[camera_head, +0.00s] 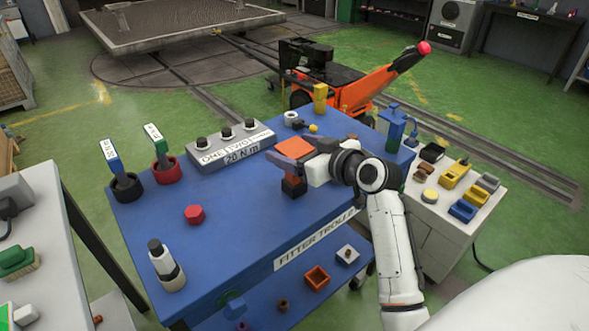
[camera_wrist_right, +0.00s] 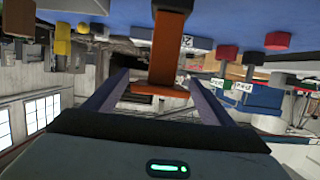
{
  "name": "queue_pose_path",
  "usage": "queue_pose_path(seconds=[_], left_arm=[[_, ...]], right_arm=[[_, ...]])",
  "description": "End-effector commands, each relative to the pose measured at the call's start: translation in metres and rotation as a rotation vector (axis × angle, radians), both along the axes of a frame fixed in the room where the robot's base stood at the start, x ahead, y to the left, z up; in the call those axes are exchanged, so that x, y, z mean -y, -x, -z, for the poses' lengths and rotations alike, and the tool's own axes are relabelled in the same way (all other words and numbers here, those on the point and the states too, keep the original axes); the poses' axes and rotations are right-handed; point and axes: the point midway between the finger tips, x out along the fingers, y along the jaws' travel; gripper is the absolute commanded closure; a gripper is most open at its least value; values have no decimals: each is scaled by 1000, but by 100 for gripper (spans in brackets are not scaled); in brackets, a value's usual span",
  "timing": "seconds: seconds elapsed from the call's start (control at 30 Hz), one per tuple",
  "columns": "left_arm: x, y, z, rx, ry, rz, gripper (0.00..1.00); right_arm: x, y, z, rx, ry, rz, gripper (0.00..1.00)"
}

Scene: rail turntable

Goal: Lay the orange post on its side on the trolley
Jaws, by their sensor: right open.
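The orange post (camera_head: 293,148) stands upright on the blue trolley (camera_head: 240,228), showing a flat square orange top and a dark lower part. In the right wrist view the post's shaft (camera_wrist_right: 168,45) and wider end plate show between the two fingers. My right gripper (camera_head: 303,157) is open, with its fingers on either side of the post just under its top. Whether a finger touches the post I cannot tell. The gripper hides part of the shaft. My left gripper is not in view.
A grey knob box (camera_head: 232,148) lies behind the post. A yellow block (camera_head: 320,97) is behind. The trolley's front middle is bare.

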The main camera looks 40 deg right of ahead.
Motion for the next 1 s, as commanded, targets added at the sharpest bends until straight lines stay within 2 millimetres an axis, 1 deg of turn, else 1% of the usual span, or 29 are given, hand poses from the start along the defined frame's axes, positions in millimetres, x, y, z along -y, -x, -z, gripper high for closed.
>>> queue_pose_path(seconds=[0.17, 0.3, 0.57, 0.6, 0.63, 0.7, 0.87, 1.0], left_arm=[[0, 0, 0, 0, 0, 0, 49], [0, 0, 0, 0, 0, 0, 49], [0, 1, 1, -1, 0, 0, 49], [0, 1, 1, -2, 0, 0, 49], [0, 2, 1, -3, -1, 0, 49], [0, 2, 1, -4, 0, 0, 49], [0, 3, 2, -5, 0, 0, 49], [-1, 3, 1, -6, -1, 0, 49]], right_arm=[[0, 0, 0, 0, 0, 0, 23], [0, 0, 0, 0, 0, 0, 47], [0, 0, 0, 0, 0, 0, 91], [0, 0, 0, 0, 0, 0, 98], [0, 0, 0, 0, 1, 0, 100], [0, 0, -3, 7, 2, 1, 100], [0, 0, -3, 7, 2, 1, 100], [1, 0, -13, 10, 5, 0, 100]])
